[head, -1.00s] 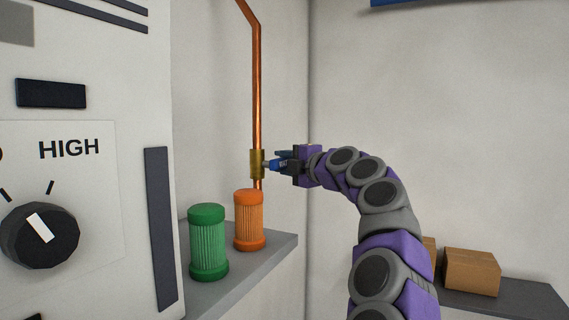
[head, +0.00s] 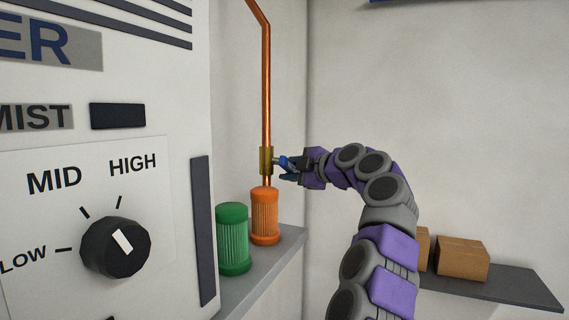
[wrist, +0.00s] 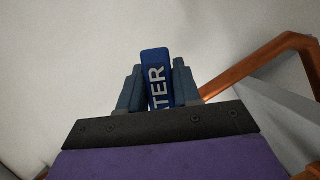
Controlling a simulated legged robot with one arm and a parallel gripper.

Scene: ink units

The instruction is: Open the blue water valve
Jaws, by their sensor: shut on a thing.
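The blue water valve handle (wrist: 157,78), with the letters "TER" showing, sits between the two fingers of my gripper (wrist: 158,90) in the wrist view. My gripper is shut on it. In the head view, my gripper (head: 287,168) is at the brass valve body (head: 266,160) on the copper pipe (head: 267,90). Only a little of the blue handle (head: 284,162) shows there, the rest hidden by the fingers. In the wrist view the copper pipe (wrist: 262,64) runs at the right.
An orange ribbed cartridge (head: 265,216) and a green one (head: 232,239) stand on a grey shelf (head: 283,256) below the valve. A white machine panel with a black dial (head: 116,247) fills the left. Cardboard boxes (head: 462,259) sit on a shelf at the right.

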